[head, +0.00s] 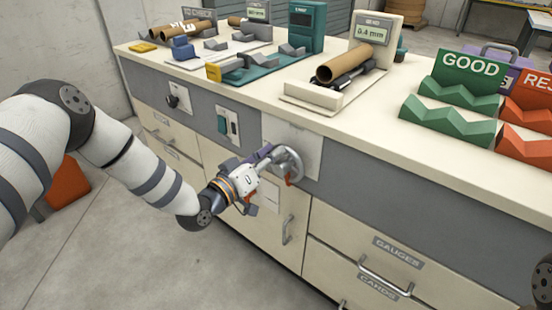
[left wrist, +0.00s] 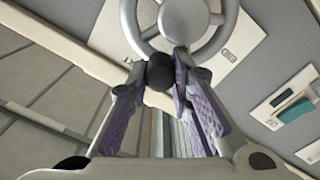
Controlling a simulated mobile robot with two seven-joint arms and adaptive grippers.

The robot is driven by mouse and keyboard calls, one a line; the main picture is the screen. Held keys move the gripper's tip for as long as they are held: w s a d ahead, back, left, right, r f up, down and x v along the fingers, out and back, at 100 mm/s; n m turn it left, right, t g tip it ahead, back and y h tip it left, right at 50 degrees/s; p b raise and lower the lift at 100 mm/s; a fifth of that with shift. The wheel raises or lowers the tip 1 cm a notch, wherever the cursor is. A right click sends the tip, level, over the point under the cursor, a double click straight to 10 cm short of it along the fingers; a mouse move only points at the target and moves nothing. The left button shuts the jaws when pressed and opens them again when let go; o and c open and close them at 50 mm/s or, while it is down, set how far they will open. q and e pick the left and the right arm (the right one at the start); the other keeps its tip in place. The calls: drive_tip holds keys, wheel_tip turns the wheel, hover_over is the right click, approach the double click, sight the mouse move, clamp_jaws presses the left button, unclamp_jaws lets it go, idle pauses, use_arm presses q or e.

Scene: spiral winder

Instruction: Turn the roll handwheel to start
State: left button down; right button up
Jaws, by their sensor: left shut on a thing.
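The roll handwheel (head: 289,163) is a grey spoked wheel on a light plate on the front of the bench. My left gripper (head: 268,155) is at the wheel's left side. In the left wrist view the handwheel (left wrist: 190,18) is at the top, and its dark round knob (left wrist: 160,73) sits between the purple-padded fingers of my left gripper (left wrist: 168,75). The fingers are closed on the knob. Part of the wheel is hidden behind the gripper. My right gripper is not in view.
The bench top (head: 240,88) carries gauges, a cradle with a cardboard tube (head: 343,64), green GOOD racks (head: 450,118) and red racks (head: 527,125). A switch panel (head: 228,122) and a black knob (head: 173,101) are left of the wheel. Drawers and handles are below.

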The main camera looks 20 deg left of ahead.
sight(284, 180)
use_arm(q)
drive_tip(key=w+a+f+n+b, duration=0.15)
drive_tip(key=f+n+b, duration=0.25)
drive_tip(key=n+b, duration=0.45)
drive_tip(key=a+f+n+b, duration=0.2)
drive_tip(key=f+n+b, duration=0.25)
drive_tip(key=n, duration=0.75)
drive_tip(key=shift+s+d+f+n+b, duration=0.3)
drive_tip(key=shift+d+n+b, duration=0.5)
drive_tip(key=shift+n+b, duration=1.25)
drive_tip(key=shift+s+d+f+n+b, duration=0.15)
drive_tip(key=shift+s+d+n+b, duration=0.4)
drive_tip(key=shift+n+b, duration=1.5)
drive_tip(key=shift+s+d+f+n+b, duration=0.2)
drive_tip(key=shift+d+n+b, duration=0.8)
drive_tip(key=shift+n+b, duration=1.05)
use_arm(e)
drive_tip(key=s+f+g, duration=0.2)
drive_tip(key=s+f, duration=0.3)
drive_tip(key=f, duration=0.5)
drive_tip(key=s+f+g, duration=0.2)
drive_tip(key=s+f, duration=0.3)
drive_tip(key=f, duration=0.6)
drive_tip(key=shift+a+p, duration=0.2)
drive_tip(key=shift+p, duration=0.2)
use_arm(q)
drive_tip(key=shift+n, duration=0.5)
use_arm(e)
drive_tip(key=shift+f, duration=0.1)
